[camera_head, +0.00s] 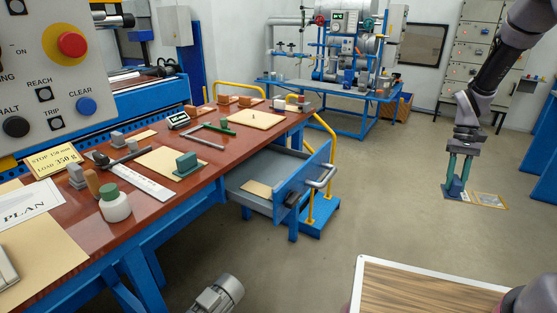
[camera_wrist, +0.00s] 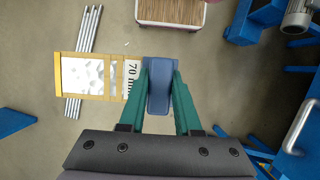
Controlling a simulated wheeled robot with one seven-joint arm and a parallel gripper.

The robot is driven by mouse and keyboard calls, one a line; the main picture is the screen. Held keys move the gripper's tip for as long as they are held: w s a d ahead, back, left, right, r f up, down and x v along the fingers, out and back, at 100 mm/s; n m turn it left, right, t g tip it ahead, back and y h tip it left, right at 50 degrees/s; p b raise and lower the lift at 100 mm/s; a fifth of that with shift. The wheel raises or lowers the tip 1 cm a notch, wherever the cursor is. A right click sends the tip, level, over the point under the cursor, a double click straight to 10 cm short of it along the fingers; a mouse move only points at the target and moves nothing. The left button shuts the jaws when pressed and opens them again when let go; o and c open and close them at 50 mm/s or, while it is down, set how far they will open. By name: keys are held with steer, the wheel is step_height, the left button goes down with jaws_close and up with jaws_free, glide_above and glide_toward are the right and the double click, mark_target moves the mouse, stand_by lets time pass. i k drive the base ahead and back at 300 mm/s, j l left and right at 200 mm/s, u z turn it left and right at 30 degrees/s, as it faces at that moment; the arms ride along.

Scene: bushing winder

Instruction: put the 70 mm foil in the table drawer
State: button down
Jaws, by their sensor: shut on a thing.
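My gripper (camera_head: 458,172) is shut on the blue grip block of the 70 mm foil (camera_head: 487,200), held in the air at the right of the head view, away from the table. In the wrist view my gripper's green fingers (camera_wrist: 160,92) clamp the block from both sides. The foil (camera_wrist: 82,75) reaches left from it as a flat tan-framed silvery sheet, with a label reading "70 m", the rest covered.
The red-brown workbench (camera_head: 215,155) carries several tools, blocks and sheets. A yellow rail (camera_head: 325,165) stands beside the drawer. A wood-topped pale-rimmed surface (camera_head: 362,290) is at lower right. Open floor (camera_head: 400,200) lies between the drawer and my gripper.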

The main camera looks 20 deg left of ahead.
mark_target(288, 169)
steer(key=i+u, duration=0.2)
steer(key=i, duration=0.25)
steer(key=i+l+u, duration=0.2)
steer(key=i, duration=0.2)
steer(key=i+u, duration=0.15)
steer(key=i, duration=0.3)
